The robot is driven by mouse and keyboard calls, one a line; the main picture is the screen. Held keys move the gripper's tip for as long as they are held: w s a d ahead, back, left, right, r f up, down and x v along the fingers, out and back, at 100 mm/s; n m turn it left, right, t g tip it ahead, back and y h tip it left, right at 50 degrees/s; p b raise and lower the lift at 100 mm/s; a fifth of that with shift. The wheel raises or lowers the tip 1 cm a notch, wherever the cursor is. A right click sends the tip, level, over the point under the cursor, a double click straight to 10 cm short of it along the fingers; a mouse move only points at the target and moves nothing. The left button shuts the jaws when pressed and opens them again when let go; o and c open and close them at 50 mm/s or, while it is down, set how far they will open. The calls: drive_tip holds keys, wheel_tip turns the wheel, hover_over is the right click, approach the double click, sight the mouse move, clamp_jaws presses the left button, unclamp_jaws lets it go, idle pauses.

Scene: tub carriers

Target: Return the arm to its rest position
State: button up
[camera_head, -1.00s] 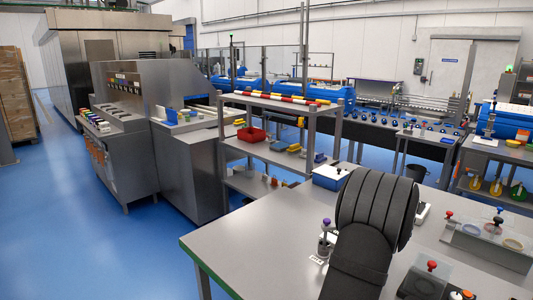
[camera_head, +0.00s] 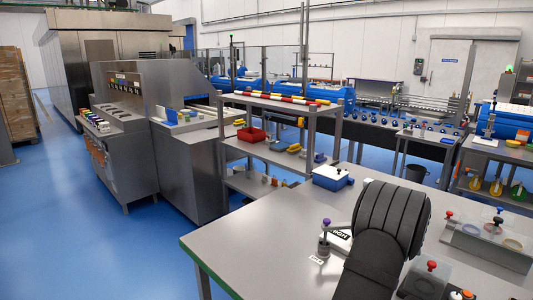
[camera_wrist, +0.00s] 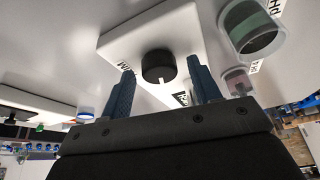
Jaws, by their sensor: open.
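In the wrist view, the two dark blue fingers of my gripper (camera_wrist: 160,72) stand wide apart with nothing gripped. A black round knob (camera_wrist: 157,65) on a white lettered block (camera_wrist: 118,45) shows between and beyond them. I cannot tell how far the fingers are from the knob. In the head view, my black ribbed arm rises over the right part of the grey table (camera_head: 255,240) and hides my gripper.
A purple-knobbed carrier (camera_head: 325,240) stands left of my arm, a blue-and-white box (camera_head: 332,178) behind it. Red-knobbed carriers (camera_head: 430,275) stand close to its right. A clear tub with green contents (camera_wrist: 252,28) is at upper right in the wrist view. The table's left part is clear.

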drive_tip(key=shift+v, duration=2)
drive_tip(key=o, duration=0.6)
drive_tip(key=shift+w+r, duration=0.15)
drive_tip(key=shift+w, duration=0.05)
drive_tip(key=o, duration=0.3)
drive_tip(key=w+r+m+h, duration=0.2)
drive_tip(key=r, duration=0.1)
drive_tip(key=w+r+m+g+h, duration=0.1)
drive_tip(key=r, duration=0.1)
drive_tip(key=shift+w+a, duration=0.1)
drive_tip(key=shift+o, duration=0.2)
drive_tip(key=w+r+m+h, duration=0.4)
drive_tip(key=r+m, duration=0.1)
drive_tip(key=r, duration=0.3)
drive_tip(key=w+a+f+m+g, duration=0.1)
drive_tip(key=w+a+m+g, duration=0.2)
drive_tip(key=a, duration=0.6)
drive_tip(key=w+a+f+m+g, duration=0.1)
drive_tip(key=w+a+m, duration=0.3)
drive_tip(key=a, duration=0.5)
drive_tip(key=x, duration=0.9)
drive_tip(key=shift+a+f, duration=0.1)
drive_tip(key=shift+f, duration=0.35)
drive_tip(key=shift+r, duration=0.1)
